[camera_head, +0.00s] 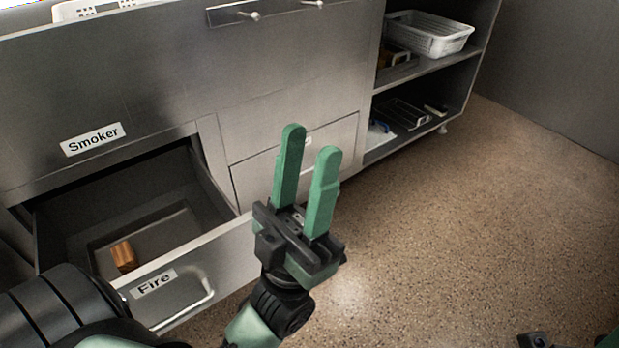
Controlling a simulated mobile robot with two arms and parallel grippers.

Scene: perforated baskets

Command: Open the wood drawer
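A closed drawer (250,176) sits in the metal cabinet, right of the pulled-out drawer. My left gripper covers most of its label and its handle is hidden, so I cannot read whether it is the wood drawer. My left gripper (307,148) is open and empty, fingers pointing up, in front of this drawer's right part. I cannot tell whether it touches the drawer front. A small dark part at the bottom right corner (535,340) may be my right gripper; its fingers do not show clearly.
The drawer labelled "Fire" (222,256) stands open at the left, with an orange-brown block (123,257) inside. A "Smoker" label (93,139) is above it. Open shelves at the right hold a white perforated basket (428,36). The speckled floor (470,220) is clear.

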